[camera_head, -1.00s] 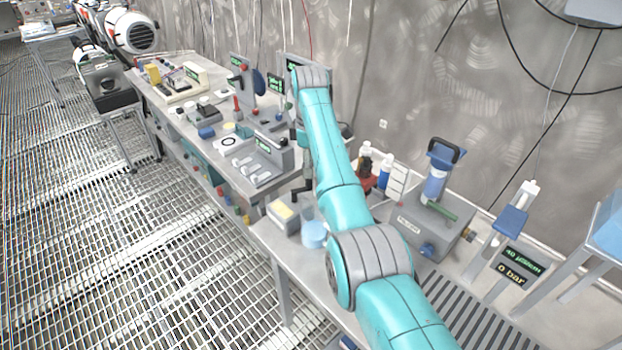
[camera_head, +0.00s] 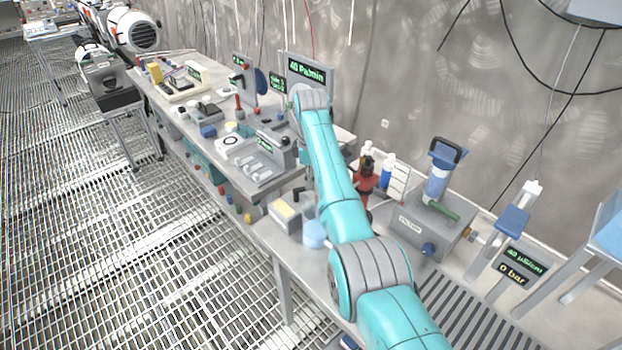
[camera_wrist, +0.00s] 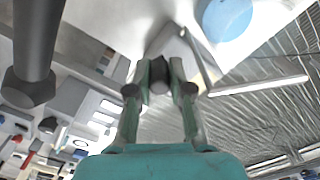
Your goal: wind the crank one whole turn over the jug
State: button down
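My gripper (camera_wrist: 158,78) shows in the wrist view with its two fingers on either side of a dark grey knob, which appears to be the crank's handle (camera_wrist: 158,72). The fingers look closed against it. A grey bar, perhaps the crank arm, runs beside the fingertips. A pale blue round vessel (camera_wrist: 225,16), likely the jug, is at the top of the wrist view, apart from the fingers. In the head view it (camera_head: 315,234) stands near the bench's front edge, below the gripper end. My arm mostly hides the gripper and crank there.
A grey box with a pale yellow top (camera_head: 285,213) stands left of the blue vessel. A red bottle-like thing (camera_head: 365,178) and a blue-and-white bottle (camera_head: 386,172) stand right of my arm. A grey pump unit (camera_head: 425,225) is farther right. A dark post (camera_wrist: 38,45) stands left of the fingers.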

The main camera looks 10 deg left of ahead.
dwell(0.3)
jog(key=m, duration=0.1)
jog(key=s+m, duration=0.1)
jog(key=m, duration=0.1)
jog(key=shift+s+d+m, duration=0.2)
jog(key=shift+m, duration=0.1)
jog(key=shift+s+m, duration=0.35)
jog(key=shift+m, duration=0.6)
jog(key=shift+s+m, duration=0.35)
jog(key=shift+m, duration=0.6)
jog(key=c, duration=1)
grip_release()
jog(key=shift+c, duration=0.2)
